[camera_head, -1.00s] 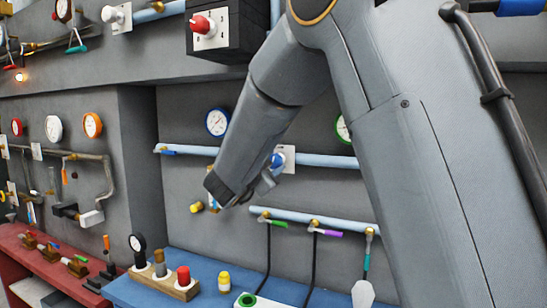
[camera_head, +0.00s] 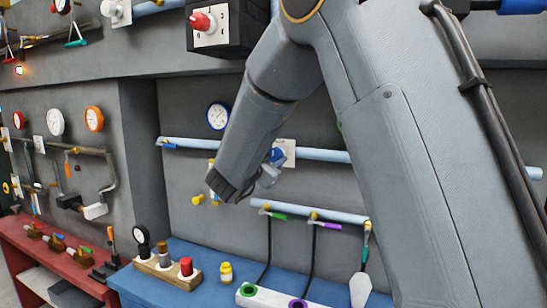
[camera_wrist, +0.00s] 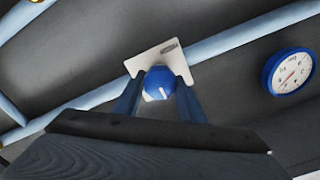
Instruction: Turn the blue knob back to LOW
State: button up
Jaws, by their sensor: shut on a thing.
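The blue knob (camera_wrist: 158,84) sits on a white plate (camera_wrist: 180,62) fixed to a light blue pipe, with a pale pointer mark on its face. In the wrist view the two fingers of my gripper (camera_wrist: 160,100) stand on either side of the knob and are shut on it. In the head view my gripper (camera_head: 270,172) is at the knob (camera_head: 277,156), beside the white plate (camera_head: 289,150), and partly covers it. The labels on the plate are too small to read.
A blue-rimmed gauge (camera_wrist: 290,72) is on the wall near the knob. A red knob (camera_head: 203,22) on a black box is above. Hanging valves with green and purple handles (camera_head: 327,227) are below right. A blue bench (camera_head: 190,250) with small items stands below.

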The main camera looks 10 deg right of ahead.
jog(key=o, duration=1)
jog(key=shift+o, duration=0.2)
jog(key=b+v, duration=0.3)
jog(key=v, duration=0.5)
jog(key=shift+w, duration=0.1)
jog(key=s+a+f+n+g+y+b, duration=0.1)
jog(key=s+f+n+g+y, duration=0.3)
jog(key=f, duration=0.7)
jog(key=s+a+f+n+y+b, duration=0.1)
jog(key=f+n+y+b, duration=0.1)
jog(key=f+n+y, duration=0.65)
jog(key=s+d+f+g+h, duration=0.1)
jog(key=s+d+f+g, duration=0.2)
jog(key=s+f, duration=0.4)
jog(key=s+d+f+n+g+h+b, duration=0.1)
jog(key=s+d+f+g, duration=0.3)
jog(key=s, duration=1.2)
notch_tip(320, 180, down, 4)
jog(key=shift+d+f+g, duration=0.1)
jog(key=shift+d+g, duration=0.1)
jog(key=shift+g, duration=0.9)
